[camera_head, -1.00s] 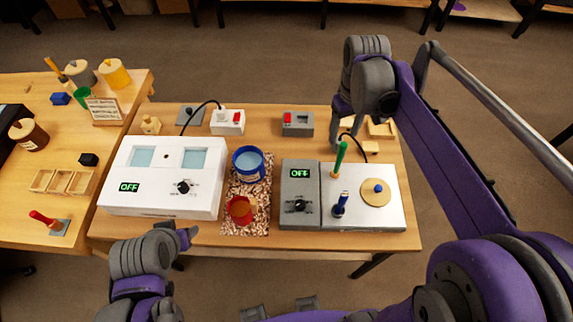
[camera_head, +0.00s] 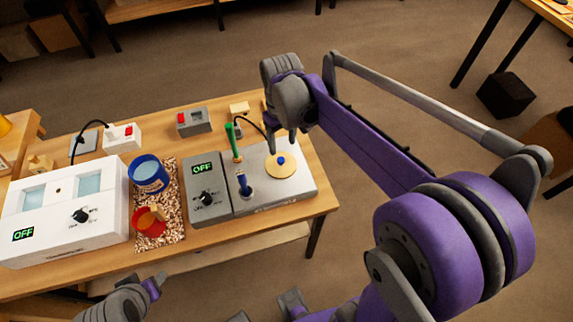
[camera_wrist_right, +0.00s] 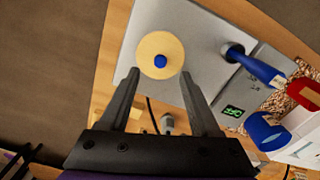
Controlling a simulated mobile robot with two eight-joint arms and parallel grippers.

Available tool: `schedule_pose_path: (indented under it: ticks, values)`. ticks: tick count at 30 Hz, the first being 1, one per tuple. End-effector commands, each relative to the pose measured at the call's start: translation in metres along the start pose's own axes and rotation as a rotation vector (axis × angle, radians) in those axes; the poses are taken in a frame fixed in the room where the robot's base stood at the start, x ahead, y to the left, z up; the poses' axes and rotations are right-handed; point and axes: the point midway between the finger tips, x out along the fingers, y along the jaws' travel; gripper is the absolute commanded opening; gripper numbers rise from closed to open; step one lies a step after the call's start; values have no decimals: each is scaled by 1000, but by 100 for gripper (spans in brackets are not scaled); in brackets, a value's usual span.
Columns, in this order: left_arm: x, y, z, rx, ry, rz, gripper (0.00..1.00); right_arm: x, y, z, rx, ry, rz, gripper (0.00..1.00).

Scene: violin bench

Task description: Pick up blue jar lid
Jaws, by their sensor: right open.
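The lid, a round tan disc (camera_head: 281,168) with a blue knob (camera_head: 281,160), lies on the silver plate (camera_head: 298,186) of the grey device. In the right wrist view the lid (camera_wrist_right: 174,45) lies just beyond my fingertips, its knob (camera_wrist_right: 160,61) roughly centred between them. My right gripper (camera_head: 284,143) is open and empty, at the back edge of the lid and pointing down. The blue jar (camera_head: 149,175) stands on the speckled mat to the left. My left gripper (camera_head: 155,287) is low at the left, in front of the table; its jaws are unclear.
A green-handled tool (camera_head: 233,143) and a blue-handled tool (camera_head: 244,187) stand upright left of the lid. A red cup (camera_head: 149,229) stands in front of the blue jar. A white device (camera_head: 60,215) fills the left side. The table ends right of the silver plate.

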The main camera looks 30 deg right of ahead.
Motion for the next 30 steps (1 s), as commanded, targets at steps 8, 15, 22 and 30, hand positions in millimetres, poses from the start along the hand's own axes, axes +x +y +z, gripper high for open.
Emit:
schedule_pose_path:
  ticks: [8, 15, 22, 30]
  values:
    - [2, 0, 2, 0, -1, 0, 54, 29, 0, -1, 0, 0, 0, 64]
    - [2, 0, 2, 0, -2, 0, 54, 62, -1, -6, -1, 0, 0, 64]
    - [4, 0, 3, 0, -2, 0, 54, 79, -1, -5, -1, 0, 0, 64]
    - [4, 0, 3, 0, -2, 0, 54, 79, -1, -5, -1, 0, 0, 47]
